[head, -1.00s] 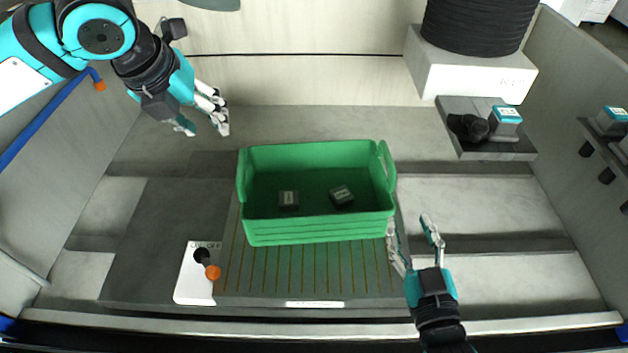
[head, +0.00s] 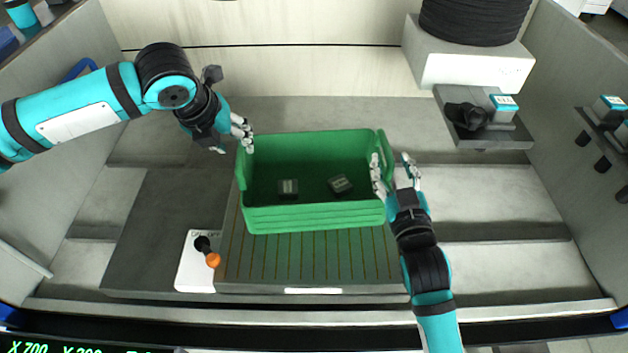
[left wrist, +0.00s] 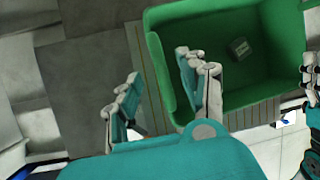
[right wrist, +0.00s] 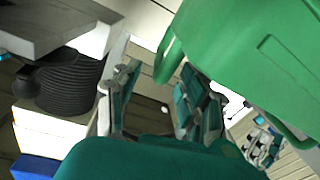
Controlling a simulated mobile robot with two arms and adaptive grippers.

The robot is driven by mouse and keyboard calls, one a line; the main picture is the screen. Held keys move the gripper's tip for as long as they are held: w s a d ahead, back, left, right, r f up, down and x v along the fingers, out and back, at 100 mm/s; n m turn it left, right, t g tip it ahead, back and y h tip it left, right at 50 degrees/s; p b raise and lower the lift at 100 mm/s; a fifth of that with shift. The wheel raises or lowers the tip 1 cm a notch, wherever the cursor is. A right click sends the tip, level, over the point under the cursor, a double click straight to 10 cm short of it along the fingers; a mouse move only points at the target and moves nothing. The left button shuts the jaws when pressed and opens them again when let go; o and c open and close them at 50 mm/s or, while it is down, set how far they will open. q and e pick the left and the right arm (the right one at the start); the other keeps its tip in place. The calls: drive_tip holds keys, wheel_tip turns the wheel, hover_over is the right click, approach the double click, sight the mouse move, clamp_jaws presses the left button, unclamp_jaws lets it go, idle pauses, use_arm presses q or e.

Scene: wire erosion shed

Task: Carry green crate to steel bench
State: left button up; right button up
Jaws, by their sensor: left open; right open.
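The green crate (head: 315,219) sits upright on a slatted plate (head: 310,265) and holds two small dark blocks (head: 288,188) (head: 340,184). My left gripper (head: 235,140) is open at the crate's far left corner; in the left wrist view its spread fingers (left wrist: 160,95) are at the crate's left wall (left wrist: 162,80). My right gripper (head: 393,168) is open at the right end, one finger on each side of the end wall in the head view. The right wrist view shows its open fingers (right wrist: 158,95) near the crate's rim (right wrist: 171,58). Contact is unclear. I cannot identify a steel bench.
A white panel with an orange knob (head: 213,260) is left of the slatted plate. A grey shelf (head: 483,135) with a dark part and a small box juts out at right, near a black coil (head: 475,20) on a white block. Side walls enclose the tank.

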sight(239, 149)
use_arm(q)
drive_tip(key=x, duration=0.5)
use_arm(e)
drive_tip(key=w, duration=0.5)
drive_tip(key=shift+a, duration=0.15)
use_arm(q)
drive_tip(key=shift+c, duration=0.4)
use_arm(e)
drive_tip(key=shift+c, duration=0.4)
use_arm(q)
clamp_jaws()
use_arm(e)
clamp_jaws()
